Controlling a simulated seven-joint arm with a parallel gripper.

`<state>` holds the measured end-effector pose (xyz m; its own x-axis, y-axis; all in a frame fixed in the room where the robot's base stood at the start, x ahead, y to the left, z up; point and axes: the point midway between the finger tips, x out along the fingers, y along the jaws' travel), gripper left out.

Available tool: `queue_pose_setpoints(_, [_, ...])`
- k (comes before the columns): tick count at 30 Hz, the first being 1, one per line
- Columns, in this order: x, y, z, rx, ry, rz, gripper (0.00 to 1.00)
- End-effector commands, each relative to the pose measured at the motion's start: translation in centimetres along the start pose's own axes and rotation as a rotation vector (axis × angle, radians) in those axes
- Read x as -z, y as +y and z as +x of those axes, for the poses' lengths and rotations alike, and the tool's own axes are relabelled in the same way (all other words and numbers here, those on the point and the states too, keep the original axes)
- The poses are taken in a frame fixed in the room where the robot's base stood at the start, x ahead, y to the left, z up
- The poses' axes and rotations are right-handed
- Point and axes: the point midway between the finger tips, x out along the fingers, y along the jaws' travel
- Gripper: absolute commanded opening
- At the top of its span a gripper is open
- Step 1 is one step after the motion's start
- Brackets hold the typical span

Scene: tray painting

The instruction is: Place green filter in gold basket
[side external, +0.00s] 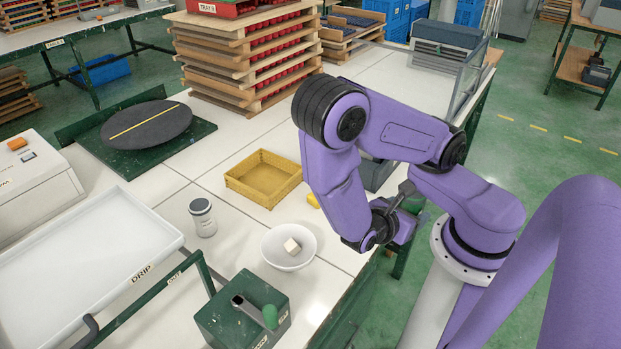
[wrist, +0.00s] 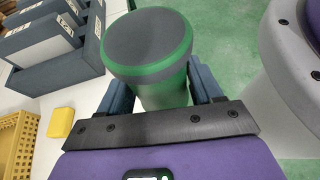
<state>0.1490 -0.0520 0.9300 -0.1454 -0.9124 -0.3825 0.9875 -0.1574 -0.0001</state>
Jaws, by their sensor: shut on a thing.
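In the wrist view a green filter (wrist: 148,50), a cylinder with a grey top and green rim, stands between the two fingers of my gripper (wrist: 162,92), which is shut on it. The gold basket (side external: 246,194) is a square yellow lattice tray on the white table, left of my arm, and looks empty. Part of it shows at the left edge of the wrist view (wrist: 14,138). My gripper is to the right of the basket, apart from it.
A small yellow block (wrist: 62,122) lies between basket and gripper. Grey bins (wrist: 52,50) stand beside the filter. A white bowl (side external: 287,262) with a pale block, a grey canister (side external: 203,222) and a green box (side external: 245,318) stand nearer. Stacked trays (side external: 215,62) rise behind the basket.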

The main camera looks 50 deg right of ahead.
Motion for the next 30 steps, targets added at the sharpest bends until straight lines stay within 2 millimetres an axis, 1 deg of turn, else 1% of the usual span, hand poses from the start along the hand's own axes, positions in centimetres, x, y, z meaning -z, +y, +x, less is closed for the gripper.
queue_pose_setpoints(4, [-0.1, 1.3, -0.5, -0.037, 0.002, -0.016, 0.3])
queue_pose_setpoints(8, [-0.2, 3.8, -1.3, -0.113, 0.003, -0.046, 0.3])
queue_pose_setpoints(17, [-0.8, 11.8, -3.5, -0.34, 0.003, -0.136, 0.3])
queue_pose_setpoints(24, [-1.9, 18.6, -5.4, -0.525, 0.003, -0.209, 0.3])
queue_pose_setpoints(27, [-2.6, 20.9, -6.2, -0.588, 0.002, -0.236, 0.3])
queue_pose_setpoints(30, [-3.1, 22.7, -6.8, -0.638, 0.002, -0.258, 0.3])
